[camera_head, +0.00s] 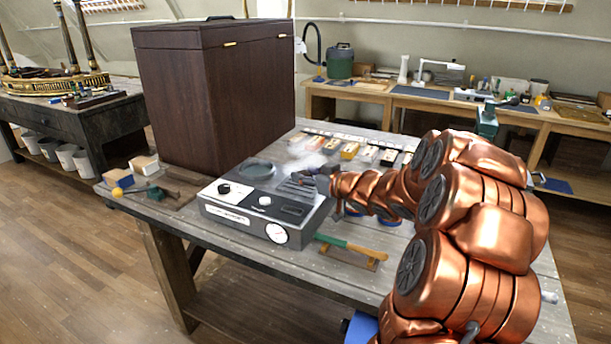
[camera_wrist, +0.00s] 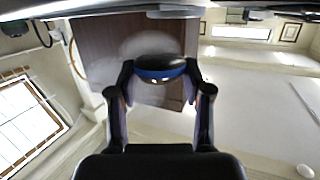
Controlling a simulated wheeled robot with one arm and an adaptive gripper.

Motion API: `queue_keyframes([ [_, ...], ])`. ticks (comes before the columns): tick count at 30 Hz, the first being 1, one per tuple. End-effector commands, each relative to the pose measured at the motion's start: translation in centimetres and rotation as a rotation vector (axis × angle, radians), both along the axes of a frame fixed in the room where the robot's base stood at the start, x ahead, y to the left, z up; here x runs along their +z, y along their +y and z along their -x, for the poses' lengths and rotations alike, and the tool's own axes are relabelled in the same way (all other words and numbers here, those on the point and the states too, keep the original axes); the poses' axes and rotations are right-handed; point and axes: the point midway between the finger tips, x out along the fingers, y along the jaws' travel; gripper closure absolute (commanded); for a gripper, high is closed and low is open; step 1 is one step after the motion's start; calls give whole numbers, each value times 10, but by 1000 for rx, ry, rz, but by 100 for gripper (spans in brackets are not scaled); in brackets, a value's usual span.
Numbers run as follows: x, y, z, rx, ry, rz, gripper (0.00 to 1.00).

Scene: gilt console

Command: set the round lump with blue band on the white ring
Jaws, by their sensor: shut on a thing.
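A round dark lump with a blue band (camera_wrist: 158,64) sits between the two fingers of my gripper (camera_wrist: 158,76) in the wrist view. The fingers are shut on its sides. In the head view my gripper (camera_head: 308,182) is over the right part of the grey device (camera_head: 240,216) on the bench; the lump cannot be made out there. I cannot tell whether that rim is the white ring. Pale haze hangs around the lump and above the device.
A tall dark wooden box (camera_head: 215,95) stands behind the device. A green-handled tool (camera_head: 350,247) lies at the bench's front, right of the device. Small boxes (camera_head: 350,151) and other items line the back. Small blocks (camera_head: 118,178) lie at left.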

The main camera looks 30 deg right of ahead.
Motion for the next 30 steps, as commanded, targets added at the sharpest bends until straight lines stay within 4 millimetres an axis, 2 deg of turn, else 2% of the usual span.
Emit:
queue_keyframes([
  [6, -1, -13, -24, 0, 0, 2, 88],
  [18, -6, -24, -44, 1, 1, 1, 88],
  [21, -23, -23, -42, 1, 1, -4, 88],
  [30, -36, -23, -42, 1, 0, 0, 88],
])
